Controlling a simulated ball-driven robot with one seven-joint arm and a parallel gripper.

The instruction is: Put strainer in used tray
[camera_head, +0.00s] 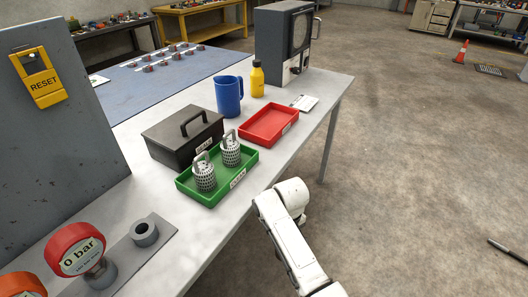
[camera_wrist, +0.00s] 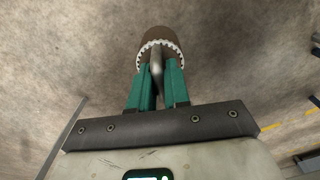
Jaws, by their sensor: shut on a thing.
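In the wrist view my gripper (camera_wrist: 158,66) is shut on the handle of a strainer (camera_wrist: 160,35), which has a brown round body and a pale toothed rim. Bare floor lies beyond it. In the head view the gripper and held strainer are hidden; only my white arm shows, off the bench's near edge. A red tray (camera_head: 267,125) stands empty on the bench, with a small label too blurred to read. A green tray (camera_head: 215,185) nearer me holds two clean-looking metal strainers, one at left (camera_head: 204,178) and one at right (camera_head: 231,153), both upright with handles up.
A dark lidded box (camera_head: 182,138) stands left of the green tray. A blue jug (camera_head: 229,96) and yellow bottle (camera_head: 257,79) stand behind the red tray. A pipe socket (camera_head: 144,233) and red gauge (camera_head: 75,249) are at lower left. The floor at right is mostly clear.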

